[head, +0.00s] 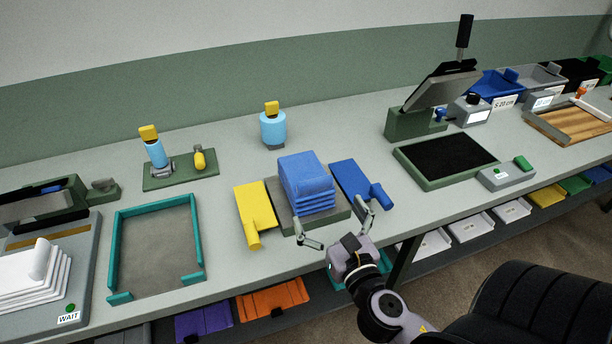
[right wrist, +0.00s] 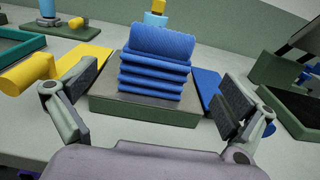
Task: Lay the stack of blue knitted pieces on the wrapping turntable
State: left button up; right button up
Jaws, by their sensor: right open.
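The stack of blue knitted pieces (head: 306,183) lies on a square block with a grey top and green sides (head: 283,219), with a rolled piece on top. I cannot tell whether this block is the wrapping turntable. My right gripper (head: 338,221) is open and empty at the near side of the block. In the right wrist view the stack (right wrist: 155,75) stands ahead between the spread fingers, apart from them. The block (right wrist: 140,112) shows under it. My left gripper is not in view.
A yellow piece (head: 254,208) and a blue piece (head: 354,183) flank the block. A teal-edged tray (head: 115,255) and a white stack (head: 40,275) stand to the left. A green-framed black pad (head: 446,160) is to the right. A black chair (head: 540,300) stands before the table.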

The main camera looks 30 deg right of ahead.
aim_at(317, 195)
jog(key=w, duration=0.2)
jog(key=p, duration=0.1)
jog(key=shift+w+d+r, duration=0.25)
jog(key=shift+w+r, duration=0.1)
jog(key=shift+w, duration=0.05)
jog(key=x, duration=0.3)
jog(key=shift+w+f+p, duration=0.1)
jog(key=shift+f+p, duration=0.2)
jog(key=p+x, duration=0.1)
jog(key=x, duration=0.3)
jog(key=shift+w+f, duration=0.15)
jog(key=shift+f, duration=0.05)
jog(key=shift+w+d+f, duration=0.1)
jog(key=shift+w+f, duration=0.05)
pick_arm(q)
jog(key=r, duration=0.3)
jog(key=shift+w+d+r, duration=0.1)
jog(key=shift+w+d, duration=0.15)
pick_arm(e)
jog(key=shift+c, duration=0.4)
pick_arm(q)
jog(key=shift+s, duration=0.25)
pick_arm(e)
jog(key=c, duration=1.3)
jog(key=shift+r, duration=0.2)
